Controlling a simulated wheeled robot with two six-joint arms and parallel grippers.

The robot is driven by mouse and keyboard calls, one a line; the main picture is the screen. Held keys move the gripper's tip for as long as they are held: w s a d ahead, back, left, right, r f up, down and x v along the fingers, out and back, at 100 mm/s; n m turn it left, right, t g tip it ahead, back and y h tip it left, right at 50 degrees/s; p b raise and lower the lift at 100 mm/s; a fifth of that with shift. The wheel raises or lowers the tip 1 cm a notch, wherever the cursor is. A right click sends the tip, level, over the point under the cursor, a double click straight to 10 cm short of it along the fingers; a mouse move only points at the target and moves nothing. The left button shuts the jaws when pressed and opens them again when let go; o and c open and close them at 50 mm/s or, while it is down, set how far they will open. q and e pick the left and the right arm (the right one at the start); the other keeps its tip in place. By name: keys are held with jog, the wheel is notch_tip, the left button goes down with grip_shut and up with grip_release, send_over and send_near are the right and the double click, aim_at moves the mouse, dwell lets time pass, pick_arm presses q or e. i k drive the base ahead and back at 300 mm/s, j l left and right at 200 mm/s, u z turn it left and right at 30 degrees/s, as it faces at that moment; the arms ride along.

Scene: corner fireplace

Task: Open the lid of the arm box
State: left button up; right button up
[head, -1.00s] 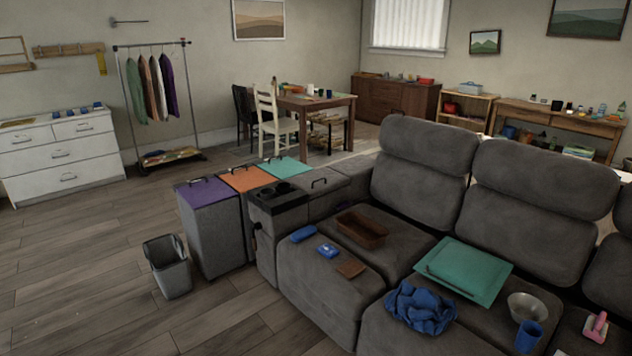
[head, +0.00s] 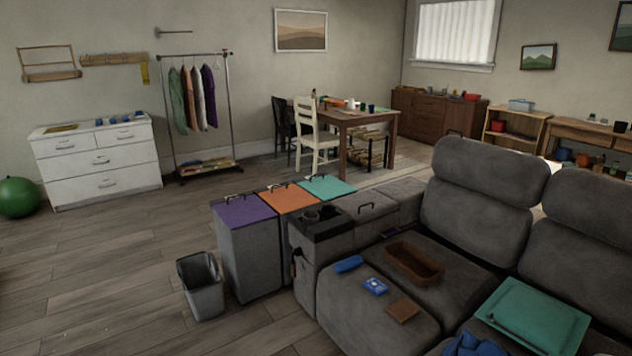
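The grey sofa arm (head: 322,262) stands at the middle of the head view, with a black cup-holder panel (head: 322,226) on its front top. Behind the panel, a grey lid (head: 372,204) with a dark handle lies flat on the arm, and it looks closed. I take this to be the arm box. What is inside is hidden. Neither of my grippers is in view.
Bins with purple (head: 244,210), orange (head: 287,198) and teal (head: 327,188) lids stand left of the arm. A grey waste bin (head: 202,285) is on the floor. A brown tray (head: 413,263) lies on the seat. The left floor is mostly clear.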

aim_at(365, 205)
jog(key=i+j+u, duration=0.25)
jog(key=i, duration=0.65)
jog(key=i+j+u, duration=0.25)
jog(key=i, duration=0.7)
jog(key=l, duration=0.1)
